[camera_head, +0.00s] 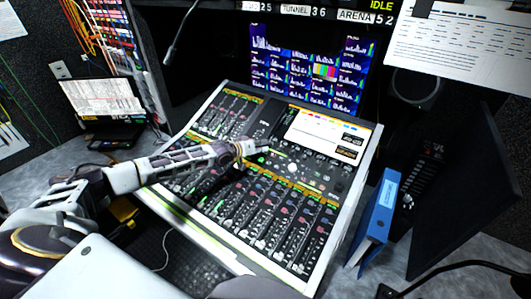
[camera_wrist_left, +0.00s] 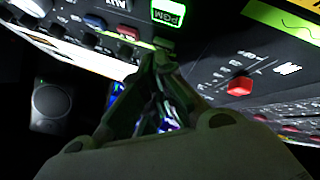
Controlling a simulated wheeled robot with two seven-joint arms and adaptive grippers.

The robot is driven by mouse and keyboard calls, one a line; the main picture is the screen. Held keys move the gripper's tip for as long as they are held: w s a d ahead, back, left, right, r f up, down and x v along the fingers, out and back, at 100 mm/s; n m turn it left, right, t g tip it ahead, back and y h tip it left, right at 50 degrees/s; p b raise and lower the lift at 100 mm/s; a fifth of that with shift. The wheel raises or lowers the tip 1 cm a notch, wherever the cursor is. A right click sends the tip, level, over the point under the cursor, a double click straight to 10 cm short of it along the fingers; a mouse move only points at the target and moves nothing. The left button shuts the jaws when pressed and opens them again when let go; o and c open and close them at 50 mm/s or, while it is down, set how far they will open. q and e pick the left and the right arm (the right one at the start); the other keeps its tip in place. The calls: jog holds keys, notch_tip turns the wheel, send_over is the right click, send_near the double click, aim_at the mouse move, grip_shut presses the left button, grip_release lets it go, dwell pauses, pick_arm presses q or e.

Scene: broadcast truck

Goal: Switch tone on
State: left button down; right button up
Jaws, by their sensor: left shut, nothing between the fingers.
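The mixing console (camera_head: 345,215) fills the middle of the head view, with rows of faders, buttons and knobs. No label that reads "tone" can be made out, so I cannot tell which control it is. My left gripper (camera_head: 264,150) reaches in from the left over the upper middle of the console. In the left wrist view its fingertips (camera_wrist_left: 160,52) are shut and empty, close to a small green button (camera_wrist_left: 163,43) below a lit PGM key (camera_wrist_left: 168,12); contact cannot be told. A red knob or cap (camera_wrist_left: 240,86) is to their right. My right gripper is not seen.
A bank of screens (camera_head: 310,70) stands behind the console. A blue binder (camera_head: 376,215) stands at its right, beside a dark panel (camera_head: 460,190). A gooseneck microphone (camera_head: 178,38) hangs at upper left. A laptop (camera_head: 103,100) sits at left.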

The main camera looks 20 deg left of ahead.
pick_arm(q)
jog(key=shift+w+f+b, duration=0.1)
jog(key=shift+f+b, duration=0.25)
dwell(0.6)
jog(key=shift+r, duration=0.15)
jog(key=shift+s+r+p, duration=0.3)
jog(key=shift+r+p, duration=0.4)
jog(key=shift+p, duration=0.45)
jog(key=r+p, duration=0.1)
jog(key=p, duration=0.1)
jog(key=s+r+p, duration=0.1)
jog(key=r+p, duration=0.1)
jog(key=s+r+p, duration=0.1)
jog(key=p, duration=0.1)
jog(key=shift+a+r, duration=0.15)
jog(key=shift+r, duration=0.15)
dwell(0.5)
jog(key=shift+f, duration=0.1)
dwell(0.7)
